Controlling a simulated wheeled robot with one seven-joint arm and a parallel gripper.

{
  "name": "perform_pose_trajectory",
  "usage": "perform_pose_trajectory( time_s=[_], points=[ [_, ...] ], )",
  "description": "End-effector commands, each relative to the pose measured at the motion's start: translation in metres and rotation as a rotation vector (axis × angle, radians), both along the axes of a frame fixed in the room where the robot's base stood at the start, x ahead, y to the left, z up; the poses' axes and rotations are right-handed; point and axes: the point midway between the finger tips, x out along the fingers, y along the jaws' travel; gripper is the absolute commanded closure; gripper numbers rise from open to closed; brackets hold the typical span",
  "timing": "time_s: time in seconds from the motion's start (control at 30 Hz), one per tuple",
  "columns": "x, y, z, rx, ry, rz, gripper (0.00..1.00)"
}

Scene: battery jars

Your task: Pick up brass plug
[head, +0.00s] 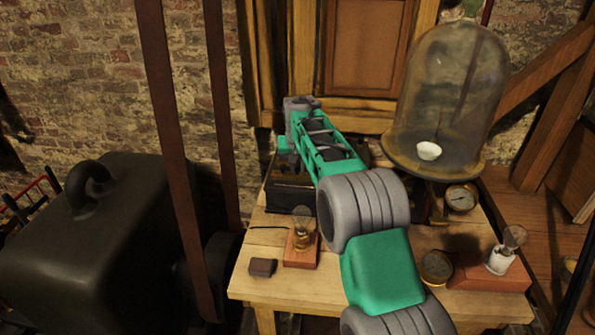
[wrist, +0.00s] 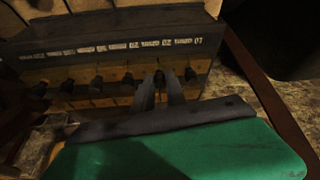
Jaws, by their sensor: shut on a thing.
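My gripper (wrist: 160,84) reaches a wooden-cased box (wrist: 120,50) on the table, and its two dark fingers are close together on one knob of a row. The brass plug (wrist: 159,76) is this dark-topped knob, mostly hidden between the fingertips. It appears to stand at the box panel still; whether it is seated or lifted I cannot tell. Similar knobs (wrist: 97,82) stand in line to both sides, below a strip of white number labels. In the head view, my gripper (head: 287,160) is over the dark box (head: 286,195), and the plug is hidden there.
On the wooden table (head: 262,283), a small bulb on a red base (head: 302,252) and a dark block (head: 263,267) stand in front of the box. A glass bell jar (head: 450,95) and gauges (head: 461,198) are at the right. A brown belt (head: 180,150) hangs at left.

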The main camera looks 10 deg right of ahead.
Motion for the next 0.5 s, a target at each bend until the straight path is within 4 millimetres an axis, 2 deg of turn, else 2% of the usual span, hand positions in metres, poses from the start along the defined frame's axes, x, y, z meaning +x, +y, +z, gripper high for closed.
perform_pose_trajectory(
  time_s=[0.27,0.37,0.5],
  points=[
    [0.0,0.0,0.001,0.0,-0.001,0.0,1.0],
    [0.001,0.0,0.008,0.0,-0.003,0.0,1.0],
    [0.001,0.0,0.029,-0.001,-0.005,0.0,1.0]
  ],
)
